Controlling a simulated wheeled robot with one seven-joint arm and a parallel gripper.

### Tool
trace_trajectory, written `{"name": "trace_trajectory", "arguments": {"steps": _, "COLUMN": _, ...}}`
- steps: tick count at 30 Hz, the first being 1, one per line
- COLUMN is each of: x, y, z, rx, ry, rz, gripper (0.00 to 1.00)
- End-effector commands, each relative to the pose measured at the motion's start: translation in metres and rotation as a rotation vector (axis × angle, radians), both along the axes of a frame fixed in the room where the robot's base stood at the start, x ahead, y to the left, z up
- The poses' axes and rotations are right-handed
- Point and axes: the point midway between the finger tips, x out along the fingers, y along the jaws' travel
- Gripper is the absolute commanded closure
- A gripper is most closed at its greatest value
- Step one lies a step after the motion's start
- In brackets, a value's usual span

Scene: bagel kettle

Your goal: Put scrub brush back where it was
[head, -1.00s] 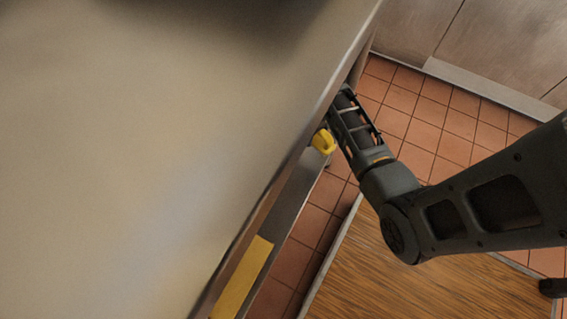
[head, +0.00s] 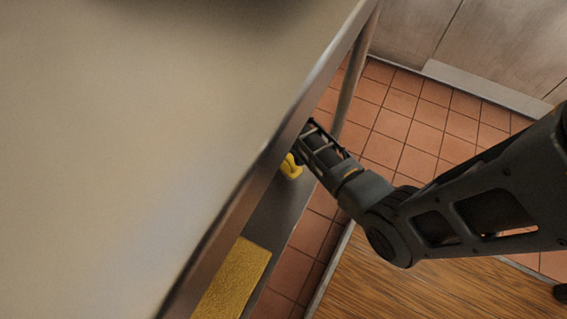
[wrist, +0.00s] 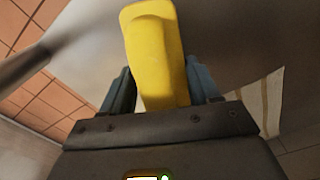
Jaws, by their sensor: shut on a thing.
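The yellow thing in my gripper, which I take to be the scrub brush (head: 291,167), shows at the edge of the steel table in the head view. In the wrist view the yellow brush handle (wrist: 157,62) stands up between the two dark fingers of my gripper (wrist: 163,92), which is shut on it. The fingertips are hidden in the head view, where the front of my gripper reaches in under the table edge. The brush's far end and bristles are hidden.
The steel table top (head: 130,150) fills the left. A lower shelf (head: 272,218) lies beneath its edge, with a yellow textured item (head: 233,279) on it. A table leg (head: 352,92) stands just beyond my gripper.

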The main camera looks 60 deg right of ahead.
Motion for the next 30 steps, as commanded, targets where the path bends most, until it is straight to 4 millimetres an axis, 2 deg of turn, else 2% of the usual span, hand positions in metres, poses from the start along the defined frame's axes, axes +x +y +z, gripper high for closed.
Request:
{"name": "trace_trajectory", "arguments": {"steps": 7, "x": 0.000, "y": 0.000, "z": -0.036, "rx": 0.000, "ry": 0.001, "rz": 0.000, "gripper": 0.72}}
{"name": "trace_trajectory", "arguments": {"steps": 20, "x": 0.000, "y": 0.000, "z": -0.040, "rx": 0.000, "ry": 0.000, "rz": 0.000, "gripper": 0.72}}
{"name": "trace_trajectory", "arguments": {"steps": 21, "x": 0.000, "y": 0.000, "z": -0.039, "rx": 0.000, "ry": 0.000, "rz": 0.000, "gripper": 0.35}}
{"name": "trace_trajectory", "arguments": {"steps": 28, "x": -0.001, "y": 0.000, "z": -0.039, "rx": 0.000, "ry": 0.000, "rz": 0.000, "gripper": 0.13}}
{"name": "trace_trajectory", "arguments": {"steps": 30, "x": -0.001, "y": 0.000, "z": -0.039, "rx": 0.000, "ry": 0.000, "rz": 0.000, "gripper": 0.13}}
